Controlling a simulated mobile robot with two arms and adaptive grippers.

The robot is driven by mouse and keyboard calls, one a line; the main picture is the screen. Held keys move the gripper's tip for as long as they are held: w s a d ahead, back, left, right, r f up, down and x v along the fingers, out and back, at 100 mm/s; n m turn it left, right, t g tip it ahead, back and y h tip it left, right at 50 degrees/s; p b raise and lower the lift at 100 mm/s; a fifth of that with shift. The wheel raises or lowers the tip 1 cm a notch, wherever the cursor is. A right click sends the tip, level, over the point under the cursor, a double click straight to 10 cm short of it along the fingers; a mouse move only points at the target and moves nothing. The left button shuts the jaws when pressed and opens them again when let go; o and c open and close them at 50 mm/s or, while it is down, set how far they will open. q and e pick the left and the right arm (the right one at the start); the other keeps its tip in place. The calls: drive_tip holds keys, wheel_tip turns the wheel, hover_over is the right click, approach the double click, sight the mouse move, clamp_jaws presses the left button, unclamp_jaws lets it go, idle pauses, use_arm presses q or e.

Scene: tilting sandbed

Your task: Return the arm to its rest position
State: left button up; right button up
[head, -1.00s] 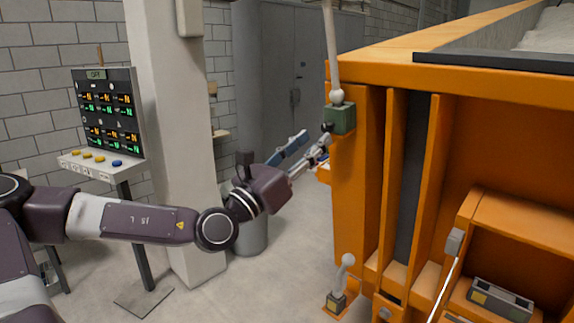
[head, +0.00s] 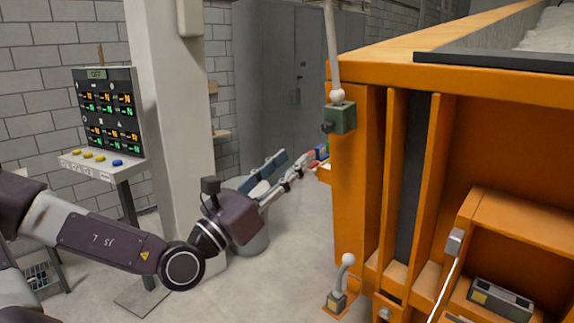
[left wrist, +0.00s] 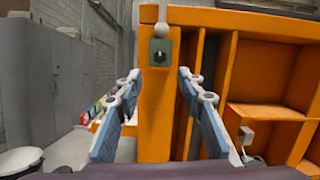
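My left gripper (head: 297,157) is open and empty, in front of the left end of the orange sandbed frame (head: 360,200). In the left wrist view its two blue-padded fingers (left wrist: 158,80) stand wide apart with nothing between them. The green box (head: 340,118) with a dark knob (head: 327,127) on the frame's corner post is up and right of the fingertips, apart from them. It also shows straight ahead in the left wrist view (left wrist: 160,52). My left arm is bent, with its elbow low at the left. My right gripper is not in view.
A control panel (head: 106,110) on a stand is at the left, before a pale pillar (head: 175,130). A grey bin (head: 252,235) stands behind my wrist. A small lever (head: 345,272) is low by the frame. Grey floor is clear between arm and frame.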

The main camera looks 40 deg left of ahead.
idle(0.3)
